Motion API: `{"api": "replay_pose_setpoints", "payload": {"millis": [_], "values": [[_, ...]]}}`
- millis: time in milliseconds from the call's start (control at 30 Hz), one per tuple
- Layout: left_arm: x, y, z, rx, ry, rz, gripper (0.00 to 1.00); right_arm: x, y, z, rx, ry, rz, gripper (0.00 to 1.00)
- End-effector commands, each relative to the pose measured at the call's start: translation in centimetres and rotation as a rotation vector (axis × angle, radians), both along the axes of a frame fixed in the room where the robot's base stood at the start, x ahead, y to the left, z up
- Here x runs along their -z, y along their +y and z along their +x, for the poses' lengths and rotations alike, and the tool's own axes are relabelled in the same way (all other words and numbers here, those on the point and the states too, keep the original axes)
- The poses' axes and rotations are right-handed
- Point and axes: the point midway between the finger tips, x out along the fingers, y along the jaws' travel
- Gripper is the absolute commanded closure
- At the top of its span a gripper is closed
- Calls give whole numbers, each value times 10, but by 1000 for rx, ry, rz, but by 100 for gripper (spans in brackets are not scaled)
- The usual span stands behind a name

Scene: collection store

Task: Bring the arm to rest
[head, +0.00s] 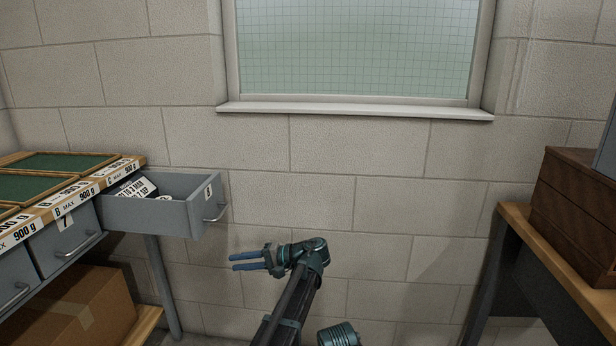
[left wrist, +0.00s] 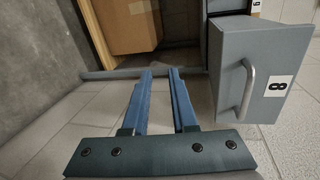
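My left gripper (head: 231,262) is in front of the block wall, to the right of and lower than the open grey drawer (head: 160,212). Its two blue fingers point left in the head view, with a gap between them. In the left wrist view the fingers (left wrist: 161,72) are also apart, with nothing between them. The gripper touches nothing that I can see. The drawer front, with its handle and a number label, also shows at the right of the left wrist view (left wrist: 262,72). My right gripper is not in view.
A wooden-topped bench (head: 50,207) with green panels and grey drawers stands at the left. A cardboard box (head: 85,310) sits below it. At the right, a brown wooden case (head: 575,210) stands on a table (head: 545,262). The space between the furniture looks clear.

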Motion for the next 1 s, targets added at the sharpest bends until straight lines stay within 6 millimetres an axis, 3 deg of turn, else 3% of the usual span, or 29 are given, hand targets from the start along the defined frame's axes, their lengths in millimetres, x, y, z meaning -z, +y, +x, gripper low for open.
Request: {"api": "replay_pose_setpoints", "payload": {"millis": [33, 167, 300, 400, 733, 867, 1000], "values": [[23, 18, -34, -7, 17, -109, 74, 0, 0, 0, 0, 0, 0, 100], [80, 31, -88, -18, 40, -401, 74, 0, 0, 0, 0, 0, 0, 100], [126, 22, -141, -33, 36, -702, 74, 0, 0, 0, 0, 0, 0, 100], [145, 9, -166, -42, 23, -864, 74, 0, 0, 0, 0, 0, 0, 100], [167, -32, -222, -71, -36, -1225, 74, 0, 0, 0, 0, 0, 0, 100], [168, -49, -240, -82, -64, -1341, 74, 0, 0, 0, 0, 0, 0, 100], [156, -74, -244, -37, 1, -1325, 74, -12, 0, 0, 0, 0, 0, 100]]}}
